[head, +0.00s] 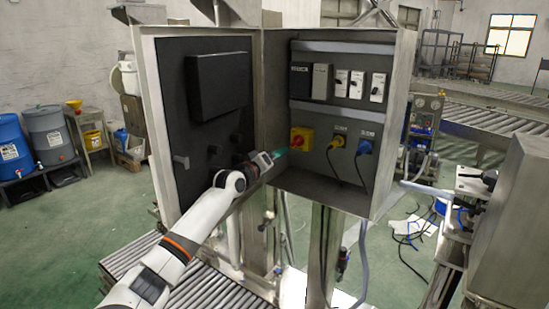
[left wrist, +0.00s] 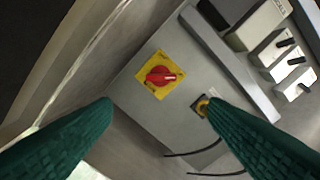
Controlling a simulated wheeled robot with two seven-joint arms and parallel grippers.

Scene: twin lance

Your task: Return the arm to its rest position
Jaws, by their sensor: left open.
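My left arm (head: 190,229) comes in from the lower left in the head view and reaches up to the open electrical cabinet. My left gripper (head: 280,153) is at the cabinet's opening, just left of the yellow switch plate with a red knob (head: 301,139). In the left wrist view its two green fingers are wide apart and nothing is between them. The red knob (left wrist: 160,76) shows ahead, beyond the fingertips and apart from them, with its handle lying roughly crosswise. My right gripper is not in view.
The cabinet's open door (head: 200,130) stands left of the arm. A yellow plug (head: 338,142) and a blue plug (head: 365,147) with hanging cables sit right of the knob. Several breakers (head: 341,83) are above. A roller conveyor (head: 125,262) runs below.

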